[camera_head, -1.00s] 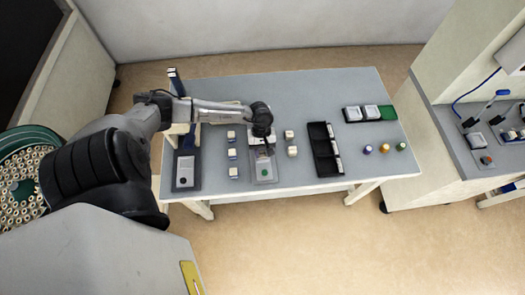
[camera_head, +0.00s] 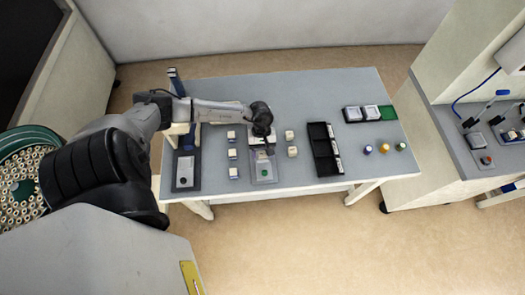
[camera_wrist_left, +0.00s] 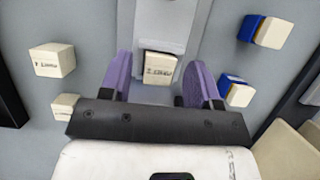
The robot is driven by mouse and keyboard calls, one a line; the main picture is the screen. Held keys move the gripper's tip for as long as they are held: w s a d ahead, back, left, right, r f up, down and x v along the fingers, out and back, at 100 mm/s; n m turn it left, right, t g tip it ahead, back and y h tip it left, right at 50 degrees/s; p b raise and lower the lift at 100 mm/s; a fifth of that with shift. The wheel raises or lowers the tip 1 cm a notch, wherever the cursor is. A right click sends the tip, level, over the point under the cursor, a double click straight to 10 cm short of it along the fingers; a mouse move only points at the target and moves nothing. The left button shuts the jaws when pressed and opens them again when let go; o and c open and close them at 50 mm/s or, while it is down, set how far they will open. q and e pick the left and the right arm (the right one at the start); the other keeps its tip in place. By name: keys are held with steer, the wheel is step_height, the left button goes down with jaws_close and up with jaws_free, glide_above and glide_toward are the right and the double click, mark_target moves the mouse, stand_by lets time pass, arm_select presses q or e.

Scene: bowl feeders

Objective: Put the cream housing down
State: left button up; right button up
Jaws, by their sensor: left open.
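The cream housing (camera_wrist_left: 160,66), a small block with dark lettering, sits on a grey fixture (camera_wrist_left: 150,18) in the left wrist view. My left gripper (camera_wrist_left: 160,72) is open, with its two purple fingers on either side of the housing and a visible gap on each side. My right gripper is not in view.
Several blue-and-cream blocks (camera_head: 232,154) stand left of the fixture and two cream blocks (camera_head: 292,151) stand right of it. A black tray (camera_head: 322,150) lies farther right. A dark-framed grey fixture (camera_head: 186,172) is at the left. The front right of the table (camera_head: 385,168) is clear.

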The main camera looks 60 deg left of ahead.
arm_select(q)
steer(key=v, duration=1.2)
steer(key=shift+d, duration=0.1)
stand_by(0.4)
